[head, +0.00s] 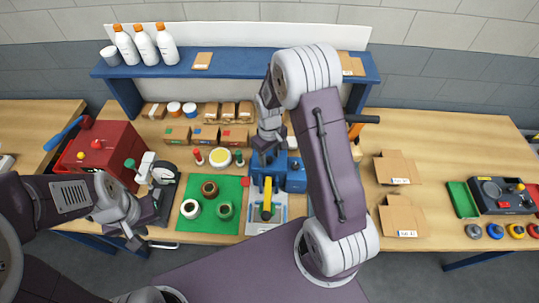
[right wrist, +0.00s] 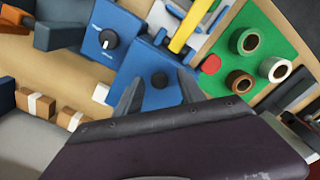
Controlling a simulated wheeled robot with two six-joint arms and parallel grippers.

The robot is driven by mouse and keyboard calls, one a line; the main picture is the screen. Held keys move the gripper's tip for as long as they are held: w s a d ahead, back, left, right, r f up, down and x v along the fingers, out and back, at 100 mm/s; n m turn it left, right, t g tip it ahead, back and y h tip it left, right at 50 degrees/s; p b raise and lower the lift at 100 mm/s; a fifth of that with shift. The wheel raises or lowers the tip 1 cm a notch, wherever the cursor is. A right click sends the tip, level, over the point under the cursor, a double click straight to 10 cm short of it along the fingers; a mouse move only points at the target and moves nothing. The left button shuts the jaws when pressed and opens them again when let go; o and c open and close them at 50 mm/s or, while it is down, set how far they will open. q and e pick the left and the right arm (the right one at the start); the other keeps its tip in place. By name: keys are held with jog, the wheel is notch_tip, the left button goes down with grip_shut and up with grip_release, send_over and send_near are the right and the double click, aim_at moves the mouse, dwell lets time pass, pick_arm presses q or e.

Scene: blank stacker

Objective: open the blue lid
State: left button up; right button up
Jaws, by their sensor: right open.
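In the head view the blue lid (head: 258,172) sits behind a yellow bar, partly hidden by my right gripper. My right gripper (head: 268,150) points down over it from behind.
A blue box with a dial (right wrist: 110,42) stands beside the lid. A yellow bar (right wrist: 188,28) lies in front. A green mat (head: 208,222) with several rolls lies to the left. A blue shelf (head: 225,65) stands behind. Cardboard pieces (head: 397,168) lie to the right.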

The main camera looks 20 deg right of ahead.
jog(key=c, duration=0.7)
jog(key=shift+w, duration=0.1)
grip_shut()
dwell(0.5)
